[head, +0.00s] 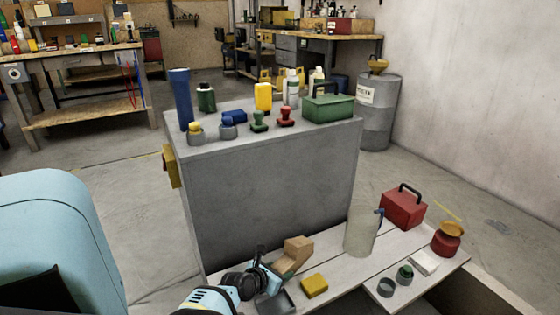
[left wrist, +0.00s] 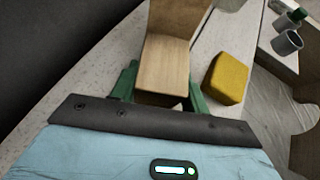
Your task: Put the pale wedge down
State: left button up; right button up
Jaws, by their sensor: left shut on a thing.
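The pale wedge (head: 296,250) is a tan wooden block with a stepped or angled outline, in front of the grey cabinet. My left gripper (head: 272,269) is shut on it, above the low plank bench (head: 335,265). In the left wrist view the wedge (left wrist: 166,62) sits between the green fingers of my left gripper (left wrist: 160,90). I cannot tell whether its underside touches the bench. My right gripper is in neither view.
A yellow block (head: 314,285) lies close right of the wedge. A dark tray (head: 276,303) is beneath my wrist. A translucent cylinder (head: 361,232), red box (head: 403,208) and small cups stand farther right. The grey cabinet (head: 270,195) rises behind.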

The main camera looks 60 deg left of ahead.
pick_arm(q)
jog(key=o, duration=1)
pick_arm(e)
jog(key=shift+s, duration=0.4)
pick_arm(q)
jog(key=shift+r, duration=0.1)
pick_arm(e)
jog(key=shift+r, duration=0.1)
